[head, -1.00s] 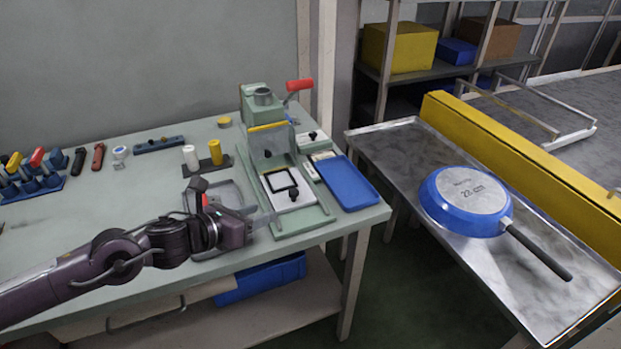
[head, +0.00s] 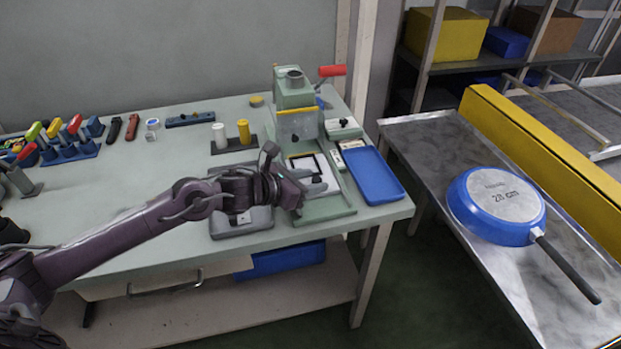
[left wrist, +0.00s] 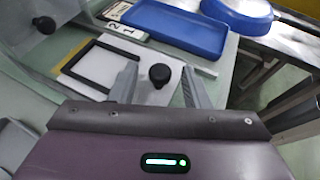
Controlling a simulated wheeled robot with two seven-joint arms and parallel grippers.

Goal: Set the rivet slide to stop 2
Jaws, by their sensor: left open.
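The rivet slide (head: 329,172) is a white plate with a black square frame, lying in the pale green base of the rivet press (head: 296,95). In the left wrist view the slide (left wrist: 77,87) shows its black frame, with a round black knob (left wrist: 160,75) to the right of it. My left gripper (head: 316,189) is over the front of the slide. In the left wrist view the open gripper (left wrist: 158,90) has one finger on each side of the knob, with gaps visible. A small plate with the numbers 1 and 2 (left wrist: 122,30) lies beyond the slide.
A blue tray (head: 374,176) lies right of the press, near the table edge. White and yellow cylinders (head: 244,132) stand behind my arm. A blue pan (head: 497,206) lies upside down on the metal conveyor table at right.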

